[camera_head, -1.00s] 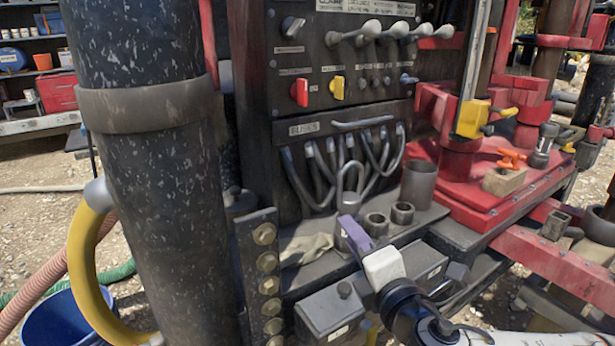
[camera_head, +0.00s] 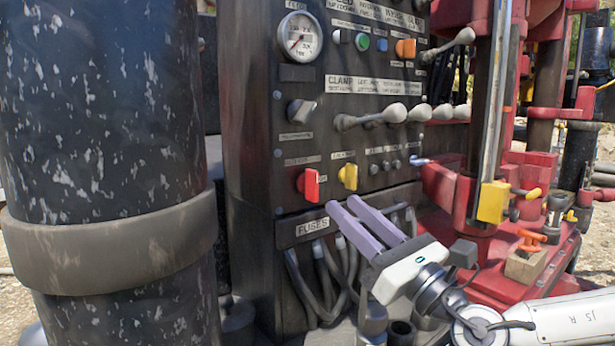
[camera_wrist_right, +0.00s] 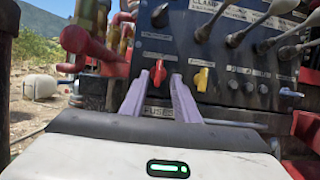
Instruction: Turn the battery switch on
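A red rotary switch (camera_head: 309,184) and a yellow one (camera_head: 348,176) sit side by side on the dark control panel, above the fuse label. Their labels are too blurred to read, so I cannot tell which is the battery switch. My right gripper (camera_head: 344,204) is open and empty, its two lilac fingers pointing at the panel from below right of the switches. In the right wrist view, the red switch (camera_wrist_right: 158,73) appears between the fingertips (camera_wrist_right: 160,80), beyond them, and the yellow switch (camera_wrist_right: 202,79) is just right. No contact is visible. My left gripper is not in view.
Silver-knobbed levers (camera_head: 395,114) stick out above the switches, and a gauge (camera_head: 300,38) is higher up. Fuse cables (camera_head: 325,275) hang below. A thick speckled pipe (camera_head: 105,120) fills the left, and red machinery (camera_head: 455,200) stands to the right.

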